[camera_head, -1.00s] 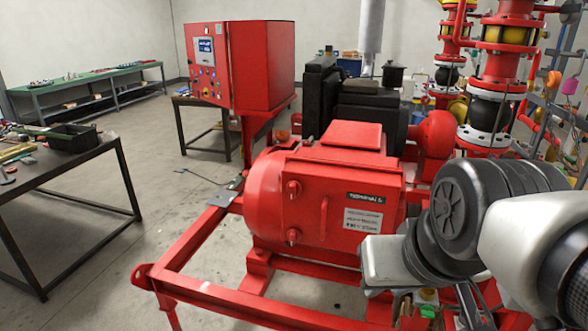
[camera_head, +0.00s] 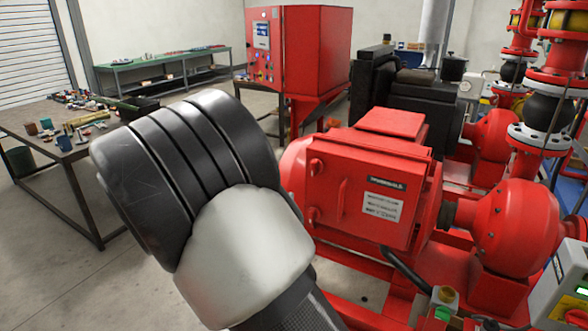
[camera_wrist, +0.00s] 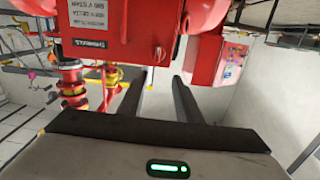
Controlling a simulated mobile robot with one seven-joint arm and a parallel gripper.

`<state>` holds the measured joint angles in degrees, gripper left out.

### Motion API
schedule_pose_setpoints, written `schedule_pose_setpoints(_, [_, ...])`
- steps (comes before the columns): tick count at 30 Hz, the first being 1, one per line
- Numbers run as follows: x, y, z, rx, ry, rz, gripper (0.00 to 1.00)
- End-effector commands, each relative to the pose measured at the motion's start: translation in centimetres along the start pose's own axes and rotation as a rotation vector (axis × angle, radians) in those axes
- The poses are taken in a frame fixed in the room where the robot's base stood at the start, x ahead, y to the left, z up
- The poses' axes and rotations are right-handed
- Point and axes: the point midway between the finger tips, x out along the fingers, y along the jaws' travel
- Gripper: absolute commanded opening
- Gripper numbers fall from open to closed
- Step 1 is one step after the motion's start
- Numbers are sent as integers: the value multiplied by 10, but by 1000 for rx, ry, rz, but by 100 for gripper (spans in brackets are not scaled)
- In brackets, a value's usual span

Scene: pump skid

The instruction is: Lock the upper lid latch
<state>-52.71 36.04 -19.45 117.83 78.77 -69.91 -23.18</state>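The red terminal box lid (camera_head: 368,195) carries a dark label, a white plate and a vertical handle (camera_head: 342,198); it looks closed. The upper lid latch (camera_head: 316,168) is a small red knob on the lid's left side, with the lower latch (camera_head: 313,215) beneath it. Whether either is turned to locked cannot be told. The wrist view is upside down; there the lid (camera_wrist: 110,20) is at the top, and the upper latch (camera_wrist: 157,55) seems just beyond my gripper (camera_wrist: 162,75). Its two dark fingers are apart, with nothing between them. The head view does not show my gripper.
A red control cabinet (camera_head: 308,50) stands behind the box, also in the wrist view (camera_wrist: 217,60). A red pump casing (camera_head: 515,228) is at right. A cluttered table (camera_head: 78,155) is at left.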

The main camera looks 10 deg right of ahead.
Motion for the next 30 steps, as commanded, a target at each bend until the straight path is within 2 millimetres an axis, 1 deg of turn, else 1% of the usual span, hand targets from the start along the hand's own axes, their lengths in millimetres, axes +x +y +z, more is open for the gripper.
schedule_pose_setpoints(2, [-2,2,1,-15,29,22,31])
schedule_pose_setpoints(4, [0,4,0,-19,38,31,31])
schedule_pose_setpoints(8, [17,5,-2,-18,38,32,31])
schedule_pose_setpoints(11, [37,5,-2,-18,38,32,31])
schedule_pose_setpoints(18, [90,7,-4,-18,37,31,31])
schedule_pose_setpoints(24, [132,8,-6,-17,37,30,31])
schedule_pose_setpoints(27, [148,8,-6,-17,36,29,31])
schedule_pose_setpoints(30, [160,8,-6,-17,35,28,31])
